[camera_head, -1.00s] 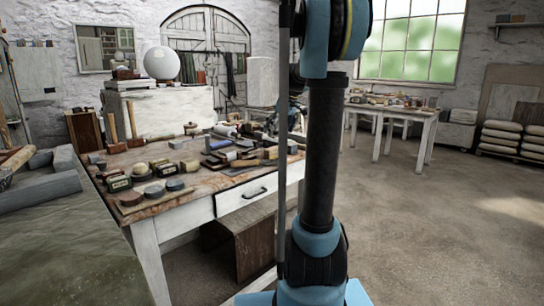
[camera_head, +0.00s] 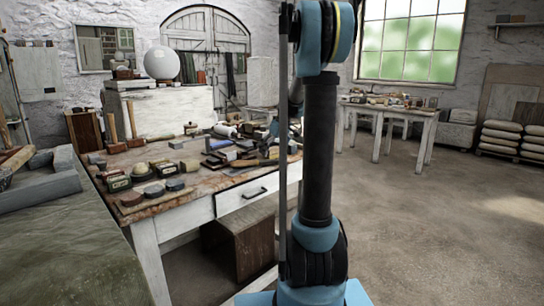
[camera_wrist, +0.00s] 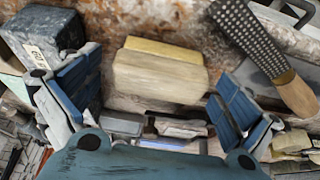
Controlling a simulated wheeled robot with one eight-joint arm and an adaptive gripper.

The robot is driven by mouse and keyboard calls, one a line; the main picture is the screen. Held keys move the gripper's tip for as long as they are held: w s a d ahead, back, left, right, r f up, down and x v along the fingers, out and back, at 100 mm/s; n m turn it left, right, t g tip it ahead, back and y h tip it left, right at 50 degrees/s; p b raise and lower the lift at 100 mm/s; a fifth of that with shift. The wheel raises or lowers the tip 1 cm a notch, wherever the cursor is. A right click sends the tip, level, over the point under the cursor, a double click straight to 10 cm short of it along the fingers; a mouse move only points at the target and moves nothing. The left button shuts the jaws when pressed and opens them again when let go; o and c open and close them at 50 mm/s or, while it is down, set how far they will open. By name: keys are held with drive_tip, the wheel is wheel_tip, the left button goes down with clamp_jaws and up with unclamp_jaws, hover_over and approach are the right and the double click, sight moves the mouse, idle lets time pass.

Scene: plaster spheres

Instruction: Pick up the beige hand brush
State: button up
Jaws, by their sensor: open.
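The beige hand brush (camera_wrist: 158,80) shows in the wrist view as a pale, blocky body with a yellowish strip along its upper edge. It lies on the stained worktop, between my gripper's fingers in the picture. My gripper (camera_wrist: 157,92) is open, one blue-padded finger to the left of the brush and one to the right, with visible gaps. I cannot tell how high the fingers are above the worktop. In the head view my gripper (camera_head: 272,130) is over the right part of the cluttered workbench (camera_head: 190,205), small and partly hidden by my arm.
In the wrist view a rasp with a wooden handle (camera_wrist: 297,95) lies at upper right, close to the right finger. A dark grey block (camera_wrist: 42,35) stands by the left finger. Several tools crowd the lower edge. The floor (camera_head: 440,225) right of the bench is clear.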

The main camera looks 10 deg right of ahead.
sight(273, 148)
drive_tip(key=c, duration=1.2)
drive_tip(key=shift+o, duration=0.2)
wheel_tip(273, 148, up, 10)
drive_tip(key=o, duration=0.4)
drive_tip(key=shift+c, duration=1.3)
